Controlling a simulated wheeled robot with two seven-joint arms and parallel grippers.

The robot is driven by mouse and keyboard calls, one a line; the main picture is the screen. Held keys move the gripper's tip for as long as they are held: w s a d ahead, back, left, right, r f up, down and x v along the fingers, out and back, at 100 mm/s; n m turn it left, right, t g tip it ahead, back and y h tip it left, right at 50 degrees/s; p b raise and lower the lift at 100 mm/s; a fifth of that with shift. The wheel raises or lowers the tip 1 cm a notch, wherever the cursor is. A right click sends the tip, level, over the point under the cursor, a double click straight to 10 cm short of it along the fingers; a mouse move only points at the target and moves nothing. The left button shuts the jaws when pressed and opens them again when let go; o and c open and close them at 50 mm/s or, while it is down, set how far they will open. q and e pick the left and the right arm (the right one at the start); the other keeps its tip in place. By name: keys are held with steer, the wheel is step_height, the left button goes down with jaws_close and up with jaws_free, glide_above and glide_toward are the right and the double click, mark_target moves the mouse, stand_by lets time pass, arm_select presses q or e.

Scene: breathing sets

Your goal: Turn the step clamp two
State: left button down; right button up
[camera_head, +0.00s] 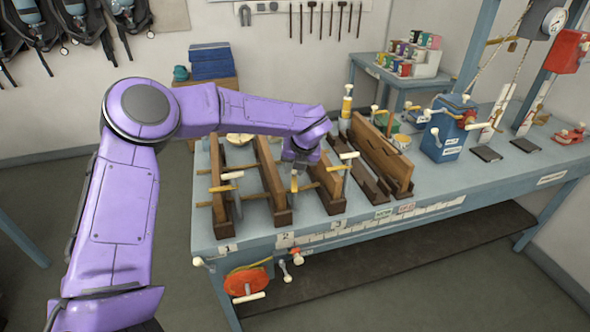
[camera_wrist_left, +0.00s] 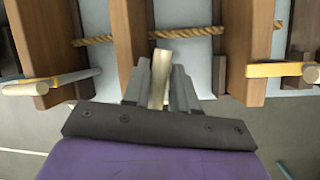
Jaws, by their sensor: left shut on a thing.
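My left gripper (camera_head: 296,178) reaches down over the bench between upright wooden boards, near the label for station 2. In the left wrist view its two grey fingers (camera_wrist_left: 160,92) are shut on a pale, upright handle (camera_wrist_left: 159,68), which looks like that of step clamp two. The fingers stand on both sides of the handle. The clamp's body is mostly hidden under the gripper in the head view. My right gripper is not in view.
Wooden boards (camera_head: 272,182) and other pale-ended clamp handles (camera_head: 231,175) stand close on both sides. A rope (camera_wrist_left: 195,31) runs across behind the held handle. An orange reel (camera_head: 247,282) hangs at the bench's front edge. A blue box (camera_head: 447,128) stands farther right.

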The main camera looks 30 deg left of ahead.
arm_select(q)
steer(key=m+t, duration=0.1)
steer(key=m, duration=0.1)
steer(key=shift+r+m+h, duration=0.15)
steer(key=shift+m+h, duration=0.15)
steer(key=shift+h, duration=0.1)
steer(key=shift+a+m+t+h+p, duration=0.1)
steer(key=shift+m+t+h+p, duration=0.3)
steer(key=shift+m, duration=1.2)
steer(key=shift+r, duration=0.1)
steer(key=c, duration=1)
jaws_free()
steer(key=shift+c, duration=0.2)
steer(key=shift+s, duration=0.3)
steer(key=shift+r, duration=0.2)
steer(key=b+v, duration=0.3)
steer(key=v, duration=0.7)
steer(key=shift+s, duration=0.2)
